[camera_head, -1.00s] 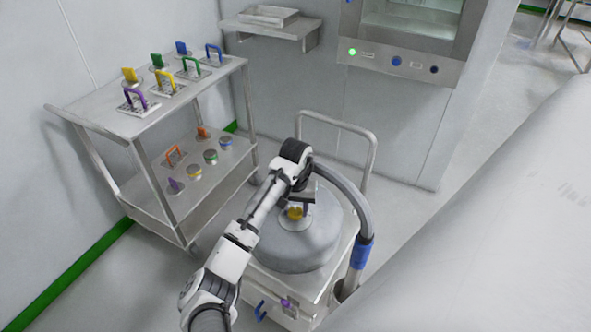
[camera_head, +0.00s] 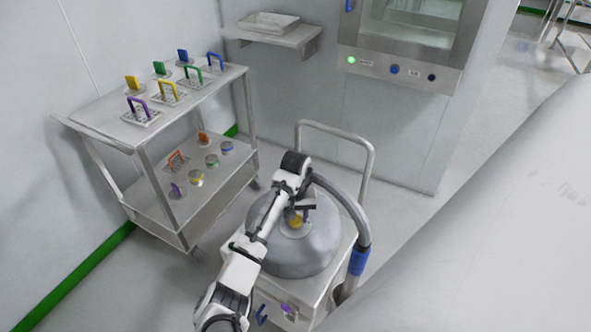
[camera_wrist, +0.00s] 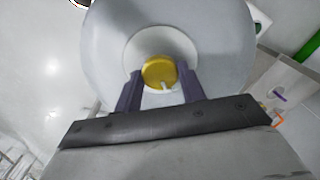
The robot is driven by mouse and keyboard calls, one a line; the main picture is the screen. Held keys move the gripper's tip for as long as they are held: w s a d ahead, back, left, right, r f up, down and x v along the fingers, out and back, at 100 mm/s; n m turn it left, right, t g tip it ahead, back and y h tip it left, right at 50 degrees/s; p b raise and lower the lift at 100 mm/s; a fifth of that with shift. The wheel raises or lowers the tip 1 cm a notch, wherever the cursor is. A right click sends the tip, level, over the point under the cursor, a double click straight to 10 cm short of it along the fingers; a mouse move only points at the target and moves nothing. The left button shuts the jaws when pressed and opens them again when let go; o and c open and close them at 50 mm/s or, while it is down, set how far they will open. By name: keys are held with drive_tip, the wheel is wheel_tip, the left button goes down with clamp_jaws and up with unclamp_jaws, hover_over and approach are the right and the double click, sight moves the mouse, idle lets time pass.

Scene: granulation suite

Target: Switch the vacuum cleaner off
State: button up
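The vacuum cleaner (camera_head: 320,252) is a wheeled unit with a round grey metal lid and a grey hose with a blue cuff. A yellow round knob (camera_head: 296,221) sits on a pale disc on top of the lid. In the wrist view the yellow knob (camera_wrist: 158,72) shows a small white mark at its lower right. My gripper (camera_wrist: 160,80) is open, its two dark purple fingers to either side of the knob with small gaps visible. In the head view my gripper (camera_head: 305,206) is just above the knob and partly hides it. I cannot tell whether the fingers touch the disc.
A steel two-shelf cart (camera_head: 95,115) at left holds several coloured handles and knobs. A purple knob (camera_head: 288,309) and a blue handle (camera_head: 261,313) are on the cleaner's front. A push rail (camera_head: 371,165) rises behind it. A large grey surface fills the right.

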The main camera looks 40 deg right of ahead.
drive_tip(key=o, duration=0.4)
wheel_tip(320, 180, up, 14)
drive_tip(key=p, duration=0.3)
drive_tip(key=shift+f, duration=0.1)
idle(0.5)
